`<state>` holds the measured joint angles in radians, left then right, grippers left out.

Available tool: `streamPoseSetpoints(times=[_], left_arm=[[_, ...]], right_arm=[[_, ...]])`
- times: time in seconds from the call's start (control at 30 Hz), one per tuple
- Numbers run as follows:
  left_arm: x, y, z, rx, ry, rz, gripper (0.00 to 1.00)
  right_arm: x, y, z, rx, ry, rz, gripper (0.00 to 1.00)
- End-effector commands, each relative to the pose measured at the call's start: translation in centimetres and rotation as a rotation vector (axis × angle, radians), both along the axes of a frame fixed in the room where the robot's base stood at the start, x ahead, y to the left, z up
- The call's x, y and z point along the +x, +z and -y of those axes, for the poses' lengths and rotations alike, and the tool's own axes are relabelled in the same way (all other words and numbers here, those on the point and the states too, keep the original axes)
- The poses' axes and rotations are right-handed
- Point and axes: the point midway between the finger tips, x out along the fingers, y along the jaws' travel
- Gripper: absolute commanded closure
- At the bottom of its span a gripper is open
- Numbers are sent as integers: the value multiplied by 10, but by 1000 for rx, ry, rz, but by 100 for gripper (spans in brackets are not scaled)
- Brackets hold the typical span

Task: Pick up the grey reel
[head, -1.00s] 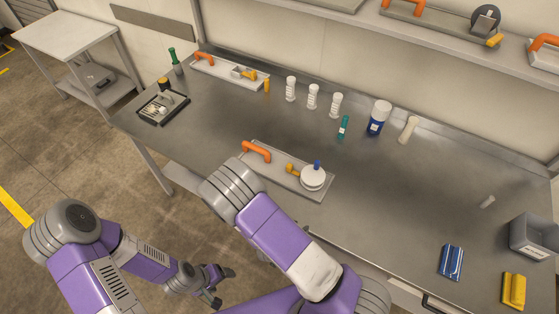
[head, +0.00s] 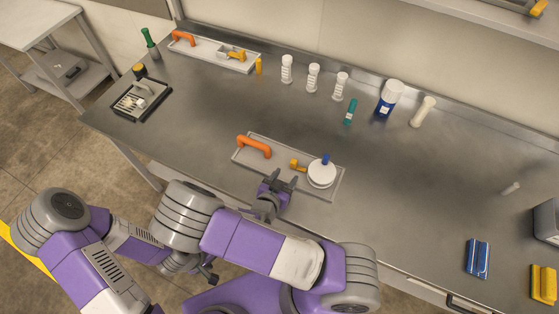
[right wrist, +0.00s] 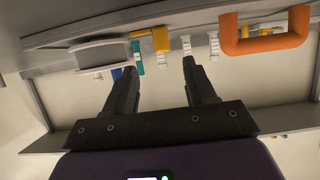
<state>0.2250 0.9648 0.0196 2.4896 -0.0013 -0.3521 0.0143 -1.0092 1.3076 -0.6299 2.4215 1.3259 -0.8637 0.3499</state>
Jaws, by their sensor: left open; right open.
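My left gripper (head: 208,274) is low in front of the bench, small in view and partly behind my arm.
The front tray also holds an orange handle (head: 254,146) and a yellow elbow piece (head: 298,165). White bottles, a teal bottle (head: 350,112) and a blue-and-white bottle (head: 389,97) stand behind. Blue (head: 477,258) and yellow (head: 545,284) blocks lie at right.

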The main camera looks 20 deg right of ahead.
Motion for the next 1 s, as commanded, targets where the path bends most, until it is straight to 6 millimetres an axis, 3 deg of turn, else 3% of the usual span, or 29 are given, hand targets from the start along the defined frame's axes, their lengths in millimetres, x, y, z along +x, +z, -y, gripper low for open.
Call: streamPoseSetpoints(times=[0.5,0.83,0.87,1.0], left_arm=[[0,-6,0,0,0,-1,26],[0,-6,0,0,0,-1,26],[0,-6,0,0,0,-1,26],[0,-7,0,0,0,-1,26]], right_arm=[[44,-22,43,-2,-3,-2,45],[50,-25,48,0,0,-1,45],[50,-25,48,0,0,-1,46],[50,-25,48,0,0,-1,68]])
